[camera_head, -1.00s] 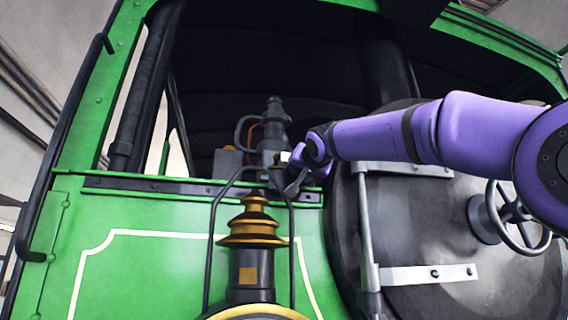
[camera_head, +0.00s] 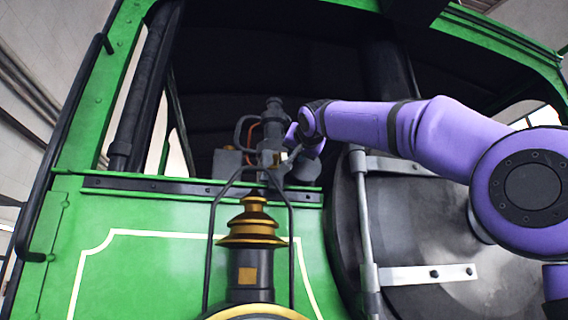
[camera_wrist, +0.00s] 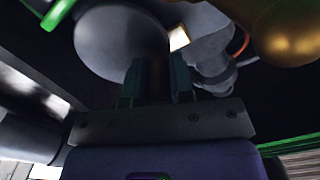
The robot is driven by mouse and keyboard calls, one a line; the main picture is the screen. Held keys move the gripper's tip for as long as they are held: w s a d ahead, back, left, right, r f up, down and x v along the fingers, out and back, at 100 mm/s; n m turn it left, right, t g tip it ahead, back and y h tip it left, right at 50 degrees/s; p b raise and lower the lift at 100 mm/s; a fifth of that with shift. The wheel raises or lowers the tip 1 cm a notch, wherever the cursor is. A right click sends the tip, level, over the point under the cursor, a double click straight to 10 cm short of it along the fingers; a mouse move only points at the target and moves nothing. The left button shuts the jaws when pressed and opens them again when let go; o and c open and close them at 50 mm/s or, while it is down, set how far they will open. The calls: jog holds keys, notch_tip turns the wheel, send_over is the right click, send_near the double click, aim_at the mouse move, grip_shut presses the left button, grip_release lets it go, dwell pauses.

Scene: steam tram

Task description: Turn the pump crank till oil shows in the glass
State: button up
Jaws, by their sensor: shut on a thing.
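The grey pump (camera_head: 270,135) stands on the ledge of the green cab opening in the head view. A small pale patch, perhaps the glass, shows low on its right side and in the wrist view (camera_wrist: 179,38); I cannot make out oil in it. My gripper (camera_head: 292,155) is at the pump's right side, partly hidden by its own wrist. In the wrist view my gripper (camera_wrist: 157,82) is shut on a dark upright piece between its fingers, which looks like the crank handle (camera_wrist: 158,72). The rest of the crank is mostly hidden. A large grey rounded body lies just beyond the fingers.
A lamp with a brass top (camera_head: 252,230) inside a dark wire guard stands in front of the pump.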

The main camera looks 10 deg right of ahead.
aim_at(299, 176)
jog(key=shift+d+f, duration=0.15)
jog(key=shift+d, duration=1.75)
jog(key=shift+d+f, duration=0.15)
jog(key=shift+d, duration=1.7)
jog(key=shift+f, duration=1.4)
jog(key=shift+a+f, duration=0.85)
jog(key=shift+f, duration=0.2)
jog(key=shift+a+f, duration=0.2)
jog(key=shift+a, duration=0.3)
jog(key=shift+a+f, duration=0.2)
jog(key=shift+a, duration=0.3)
jog(key=shift+a+r, duration=0.25)
jog(key=shift+a, duration=1)
jog(key=o, duration=0.9)
